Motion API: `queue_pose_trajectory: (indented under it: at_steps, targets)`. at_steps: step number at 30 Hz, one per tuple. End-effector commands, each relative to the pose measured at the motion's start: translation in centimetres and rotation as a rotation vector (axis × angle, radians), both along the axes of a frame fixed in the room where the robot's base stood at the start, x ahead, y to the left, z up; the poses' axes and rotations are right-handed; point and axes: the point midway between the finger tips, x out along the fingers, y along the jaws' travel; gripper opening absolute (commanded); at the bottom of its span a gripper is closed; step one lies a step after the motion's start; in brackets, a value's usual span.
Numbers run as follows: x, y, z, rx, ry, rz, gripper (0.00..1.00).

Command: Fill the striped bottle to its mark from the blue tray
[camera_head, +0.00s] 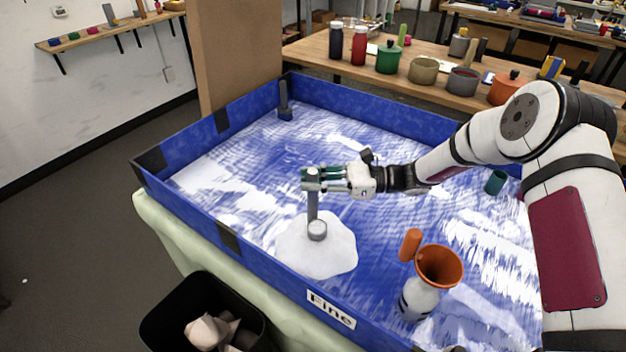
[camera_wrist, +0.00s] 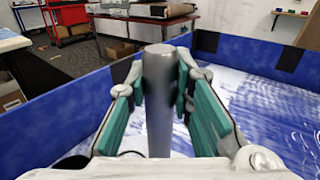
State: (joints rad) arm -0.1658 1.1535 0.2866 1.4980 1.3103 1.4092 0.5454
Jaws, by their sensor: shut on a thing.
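The blue tray (camera_head: 365,105) has a label reading "Fine" on its front wall, and its floor is streaked white and blue. A white heap (camera_head: 340,258) lies in its near left part. My gripper (camera_head: 312,180) is shut on the upright grey handle of a scoop (camera_head: 313,208). The scoop's small round cup (camera_head: 317,232) is at the heap; its underside is hidden. The handle (camera_wrist: 160,100) shows between the teal fingers in the wrist view. The striped bottle (camera_head: 418,300), white with dark bands, stands at the tray's near right with an orange funnel (camera_head: 440,265) on top. Its mark is not clear.
A dark grey upright piece (camera_head: 285,105) stands in the tray's far left corner. A teal cup (camera_head: 495,182) is at the right. A black bin (camera_head: 165,325) with crumpled paper stands in front. A bench (camera_head: 440,90) behind holds pots and bottles. The tray's middle is clear.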

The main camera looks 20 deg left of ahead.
Motion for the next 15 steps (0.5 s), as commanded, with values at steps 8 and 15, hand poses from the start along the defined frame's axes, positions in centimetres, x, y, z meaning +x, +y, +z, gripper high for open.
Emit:
queue_pose_trajectory:
  at_steps: [8,15]
  targets:
    - [0.0,0.0,0.3,0.001,0.000,0.000,0.00]
    - [0.0,0.0,2.3,0.001,-0.001,-0.001,0.00]
